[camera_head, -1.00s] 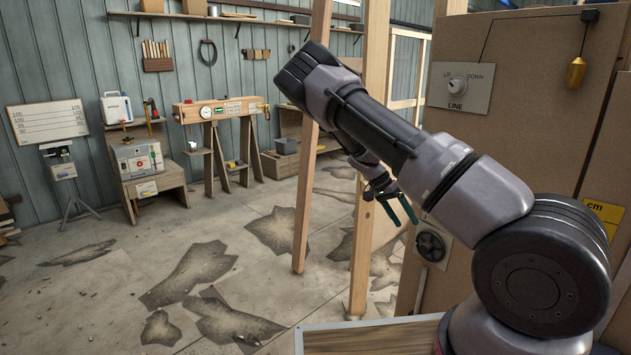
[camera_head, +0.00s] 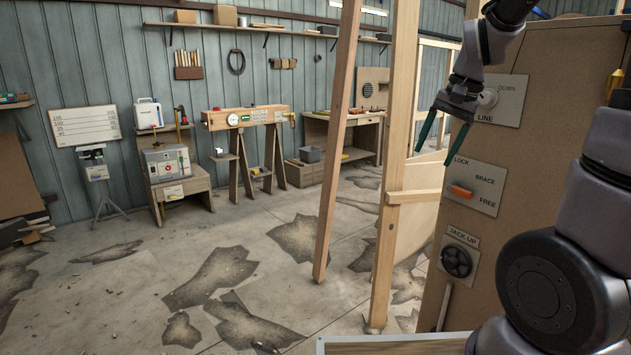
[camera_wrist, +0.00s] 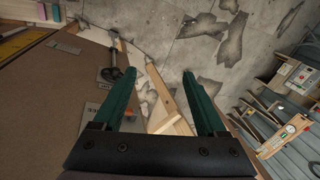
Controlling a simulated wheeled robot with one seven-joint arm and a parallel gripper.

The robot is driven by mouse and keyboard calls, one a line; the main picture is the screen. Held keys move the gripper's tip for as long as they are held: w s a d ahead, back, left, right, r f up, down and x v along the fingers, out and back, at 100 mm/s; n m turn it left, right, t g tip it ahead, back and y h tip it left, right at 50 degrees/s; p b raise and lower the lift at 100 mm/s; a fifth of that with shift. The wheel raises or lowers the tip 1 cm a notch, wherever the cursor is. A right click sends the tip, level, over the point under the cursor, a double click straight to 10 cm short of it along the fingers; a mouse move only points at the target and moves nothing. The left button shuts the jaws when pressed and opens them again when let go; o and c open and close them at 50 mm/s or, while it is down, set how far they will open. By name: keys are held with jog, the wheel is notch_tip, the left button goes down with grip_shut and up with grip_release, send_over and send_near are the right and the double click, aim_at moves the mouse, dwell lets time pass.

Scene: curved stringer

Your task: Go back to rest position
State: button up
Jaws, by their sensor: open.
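My gripper (camera_head: 440,132) hangs at the upper right of the head view, in front of the brown panel (camera_head: 560,130). Its two green fingers point down and stand apart, with nothing between them. In the wrist view my gripper (camera_wrist: 160,90) also shows open and empty, with the floor and wooden posts beyond the fingers. My arm is folded up at the right side of the head view, and its upper part is cut off by the top edge.
The panel carries a LINE knob (camera_head: 488,98), an orange LOCK/FREE lever (camera_head: 461,192) and a JACK UP wheel (camera_head: 457,261). Wooden posts (camera_head: 396,170) stand left of my gripper. A workbench (camera_head: 245,118) and shelves line the back wall. The cracked floor (camera_head: 130,290) at left is mostly open.

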jog(key=s+a+r+n+t, duration=0.1)
jog(key=s+r+n+t, duration=0.1)
jog(key=s+r, duration=0.35)
jog(key=s+a+r+n+t, duration=0.1)
jog(key=s+r+t, duration=0.2)
jog(key=s, duration=0.5)
jog(key=m+g+h, duration=0.3)
jog(key=m+h, duration=0.2)
jog(key=m, duration=0.3)
send_over(452, 260)
jog(key=s+a, duration=0.2)
jog(key=s, duration=0.2)
notch_tip(452, 260, down, 38)
jog(key=x, duration=1)
grip_shut()
